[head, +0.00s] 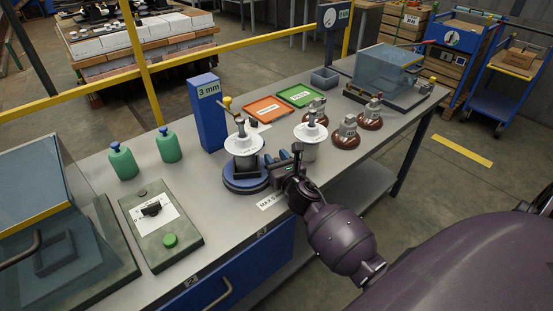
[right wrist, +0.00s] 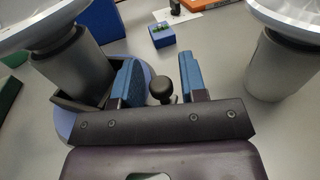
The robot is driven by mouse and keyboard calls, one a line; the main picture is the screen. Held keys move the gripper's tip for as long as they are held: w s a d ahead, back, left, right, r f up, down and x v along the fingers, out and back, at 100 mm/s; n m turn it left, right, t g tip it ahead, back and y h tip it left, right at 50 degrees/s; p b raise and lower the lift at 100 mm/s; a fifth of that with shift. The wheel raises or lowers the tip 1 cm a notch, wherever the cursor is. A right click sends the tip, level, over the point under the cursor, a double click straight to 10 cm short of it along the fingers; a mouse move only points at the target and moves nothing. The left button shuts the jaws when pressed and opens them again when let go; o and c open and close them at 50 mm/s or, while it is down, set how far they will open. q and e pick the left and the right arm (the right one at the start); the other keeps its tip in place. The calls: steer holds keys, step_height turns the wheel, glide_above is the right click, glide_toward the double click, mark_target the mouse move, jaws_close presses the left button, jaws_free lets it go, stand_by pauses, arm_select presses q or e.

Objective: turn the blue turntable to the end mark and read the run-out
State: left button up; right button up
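The blue turntable (head: 243,184) stands mid-bench and carries a white-topped grey insulator stack (head: 244,147) in a dark holder. In the right wrist view, the turntable's blue edge (right wrist: 64,122) shows at left. My right gripper (head: 283,162) is at the turntable's right side. Its two blue fingers (right wrist: 158,80) are apart. A black round knob (right wrist: 161,88) stands between them, with visible gaps on both sides. Where the knob is attached is partly hidden by the gripper. The end mark cannot be made out. My left gripper is not in view.
A second insulator stack (head: 310,140) stands close right of my gripper. A blue "3 mm" block (head: 206,113) stands behind the turntable. Brown insulators (head: 347,133), orange (head: 268,109) and green (head: 299,95) trays lie further back. A control box (head: 160,226) is at front left.

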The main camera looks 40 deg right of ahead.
jaws_close()
steer(key=shift+w+n+y, duration=0.15)
steer(key=shift+n+y, duration=0.15)
steer(key=shift+y, duration=0.1)
steer(key=shift+w+d+n+y, duration=0.25)
steer(key=shift+w+n+y, duration=0.15)
steer(key=shift+n+y, duration=0.3)
steer(key=shift+w+d+f+n+y+b, duration=0.15)
steer(key=shift+w+n+y, duration=0.25)
steer(key=shift+y, duration=0.45)
steer(key=shift+w+d+f+n+y+b, duration=0.1)
steer(key=shift+w+n+y+b, duration=0.25)
steer(key=shift+y, duration=0.5)
steer(key=shift+w+n+y+b, duration=0.3)
steer(key=shift+n+y, duration=0.15)
steer(key=shift+y, duration=0.15)
steer(key=shift+w+n+y+b, duration=0.35)
steer(key=shift+n+y+b, duration=0.2)
steer(key=shift+y, duration=0.35)
steer(key=shift+w+r+n+g+y, duration=0.1)
steer(key=shift+w+n+g+y, duration=0.2)
steer(key=shift+y, duration=0.2)
steer(key=shift+r+b, duration=0.1)
steer(key=shift+b, duration=0.25)
